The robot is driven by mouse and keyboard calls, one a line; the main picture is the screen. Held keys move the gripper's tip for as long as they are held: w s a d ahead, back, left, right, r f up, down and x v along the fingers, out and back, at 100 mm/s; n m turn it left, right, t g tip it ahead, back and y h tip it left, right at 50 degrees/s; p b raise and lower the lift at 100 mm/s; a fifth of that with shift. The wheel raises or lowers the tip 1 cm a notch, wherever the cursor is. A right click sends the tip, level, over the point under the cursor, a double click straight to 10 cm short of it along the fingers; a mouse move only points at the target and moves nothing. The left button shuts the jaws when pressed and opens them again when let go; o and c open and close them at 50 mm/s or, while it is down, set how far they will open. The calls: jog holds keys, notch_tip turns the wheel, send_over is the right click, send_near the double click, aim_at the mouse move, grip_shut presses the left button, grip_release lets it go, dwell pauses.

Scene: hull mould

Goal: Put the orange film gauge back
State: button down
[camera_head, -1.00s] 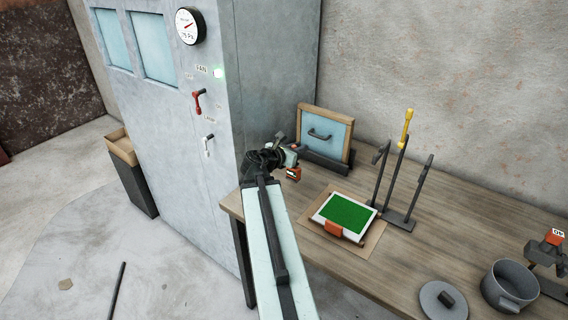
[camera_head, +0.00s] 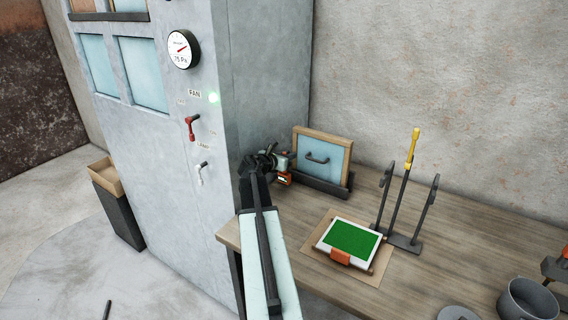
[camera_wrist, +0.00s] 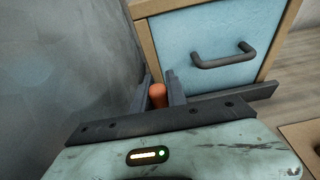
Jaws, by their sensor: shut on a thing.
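The orange film gauge (camera_head: 284,179) has a small dark display. It hangs below my gripper (camera_head: 281,164), which is shut on it, near the left back of the workbench and in front of the framed panel. In the wrist view, an orange rounded end of it (camera_wrist: 158,95) shows between the two dark fingers (camera_wrist: 160,90). The rest of the gauge is hidden there. Whether it touches the bench cannot be told.
A blue wood-framed panel (camera_head: 328,145) stands upright in a dark base. A green-topped white plate (camera_head: 351,238) with an orange block (camera_head: 340,257) lies on a mat. A rack with a yellow-topped post (camera_head: 411,150) stands behind it. A grey cabinet (camera_head: 262,85) closes the left side. A pot (camera_head: 528,303) stands right.

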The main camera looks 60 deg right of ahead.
jog(key=f+b, duration=0.1)
jog(key=f, duration=0.2)
jog(key=shift+w+a+b, duration=0.1)
jog(key=shift+w+b, duration=0.1)
jog(key=shift+b, duration=0.2)
jog(key=c, duration=1.3)
grip_release()
jog(key=shift+r, duration=0.15)
jog(key=shift+c, duration=0.2)
jog(key=shift+r, duration=0.1)
jog(key=p+v, duration=0.4)
jog(key=v, duration=0.8)
jog(key=shift+s, duration=0.1)
